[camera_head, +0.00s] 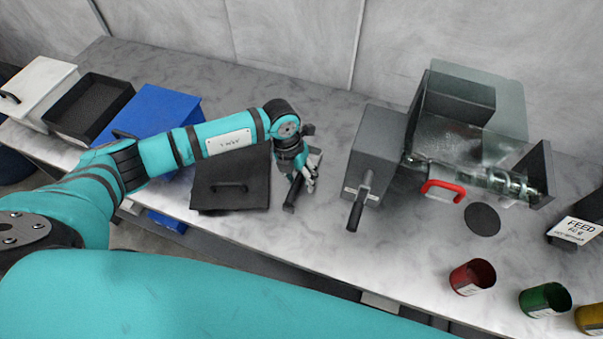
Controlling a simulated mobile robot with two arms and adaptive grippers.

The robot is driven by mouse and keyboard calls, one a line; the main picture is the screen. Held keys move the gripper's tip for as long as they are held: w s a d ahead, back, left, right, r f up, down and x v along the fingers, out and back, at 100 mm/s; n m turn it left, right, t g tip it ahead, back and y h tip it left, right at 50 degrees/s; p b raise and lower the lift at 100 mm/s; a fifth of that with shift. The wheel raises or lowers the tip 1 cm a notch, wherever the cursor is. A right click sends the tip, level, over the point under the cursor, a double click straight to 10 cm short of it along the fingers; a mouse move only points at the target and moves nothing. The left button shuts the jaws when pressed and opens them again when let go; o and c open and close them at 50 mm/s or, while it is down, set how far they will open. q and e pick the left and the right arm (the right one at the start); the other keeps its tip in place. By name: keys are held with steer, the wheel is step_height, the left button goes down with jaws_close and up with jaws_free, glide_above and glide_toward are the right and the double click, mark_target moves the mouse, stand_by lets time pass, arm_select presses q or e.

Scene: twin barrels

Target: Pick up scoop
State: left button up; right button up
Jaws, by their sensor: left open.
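My left gripper (305,182) is open and points down over the table, just right of a dark box with a handle (231,187). A short dark bar (291,194) shows right beside its fingers. I cannot tell whether this bar is the scoop's handle or whether the fingers touch it. No scoop bowl can be made out; the wrist and fingers hide part of this spot. My right gripper is out of view.
A grey machine (376,150) with a lever, clear trough and red handle (443,189) stands right of the gripper. Red (472,278) and green (544,299) cups stand at the front right. A blue box (150,118) lies behind my left arm. The front middle of the table is clear.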

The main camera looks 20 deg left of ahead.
arm_select(q)
jaws_close()
stand_by(0.6)
